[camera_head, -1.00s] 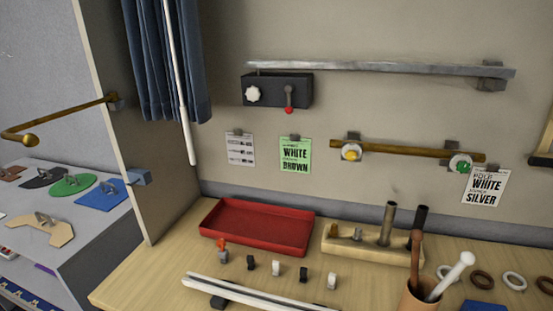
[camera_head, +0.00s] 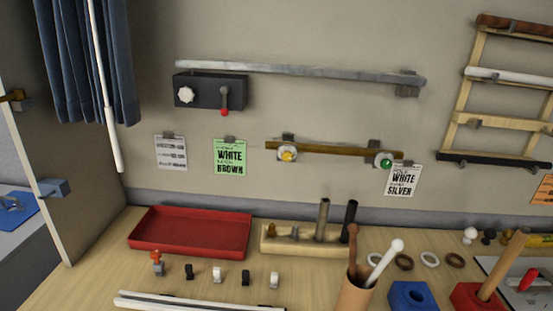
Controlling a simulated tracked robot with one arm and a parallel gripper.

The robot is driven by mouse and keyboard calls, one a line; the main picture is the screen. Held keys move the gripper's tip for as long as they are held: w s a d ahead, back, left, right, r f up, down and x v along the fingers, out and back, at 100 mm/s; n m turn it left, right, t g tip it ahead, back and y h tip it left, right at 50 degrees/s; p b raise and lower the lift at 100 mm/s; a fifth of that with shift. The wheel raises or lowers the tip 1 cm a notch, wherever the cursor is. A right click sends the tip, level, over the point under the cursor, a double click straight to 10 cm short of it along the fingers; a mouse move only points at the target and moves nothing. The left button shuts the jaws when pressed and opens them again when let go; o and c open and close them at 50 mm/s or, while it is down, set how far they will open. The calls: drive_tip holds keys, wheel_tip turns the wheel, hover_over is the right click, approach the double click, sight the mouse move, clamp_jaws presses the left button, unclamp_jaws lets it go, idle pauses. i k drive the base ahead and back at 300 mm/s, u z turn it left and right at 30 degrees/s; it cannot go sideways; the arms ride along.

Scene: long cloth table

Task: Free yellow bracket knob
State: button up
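The yellow knob (camera_head: 288,155) sits on a pale round plate at the left wall bracket (camera_head: 287,141). This bracket carries the left end of a brown rod (camera_head: 333,149) on the wall. The right bracket (camera_head: 374,146) has a green knob (camera_head: 386,162) on a similar pale plate. The rod runs nearly level across both brackets. My gripper is not visible in this view, so its opening and distance from the knob do not show.
A grey rail (camera_head: 300,74) and a black box (camera_head: 208,92) with a red-tipped lever are above. Green (camera_head: 230,157) and white cards flank the rod. Below are a red tray (camera_head: 190,232), a wooden block (camera_head: 285,245) with upright pegs, and a tool cup (camera_head: 355,294).

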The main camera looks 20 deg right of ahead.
sight(287, 157)
drive_tip(key=i, duration=0.95)
drive_tip(key=z, duration=0.05)
